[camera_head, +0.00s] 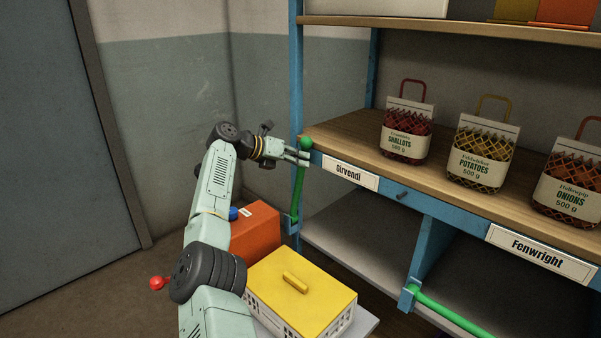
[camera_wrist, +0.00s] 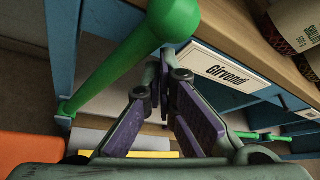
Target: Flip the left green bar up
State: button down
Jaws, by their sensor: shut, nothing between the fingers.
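The left green bar (camera_head: 298,185) stands steeply raised at the left end of the shelf unit. Its lower end sits in a blue bracket (camera_head: 291,224), and its round knob (camera_head: 305,143) is at the top beside the Girvendi label. In the wrist view the bar (camera_wrist: 120,65) runs from lower left up to the large knob (camera_wrist: 174,17). My gripper (camera_head: 304,158) is shut and empty just below the knob. Its fingertips (camera_wrist: 168,58) also show in the wrist view, close to the knob; I cannot tell whether they touch.
The Girvendi label (camera_head: 350,175) is right of my gripper. A second green bar (camera_head: 450,314) lies low under the Fenwright label (camera_head: 540,253). Sacks of shallots (camera_head: 406,135), potatoes (camera_head: 482,155) and onions (camera_head: 570,185) stand on the shelf. An orange box (camera_head: 256,233) and yellow-lidded crate (camera_head: 318,290) are below.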

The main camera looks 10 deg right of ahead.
aim_at(301, 142)
jog(key=shift+r, duration=2.65)
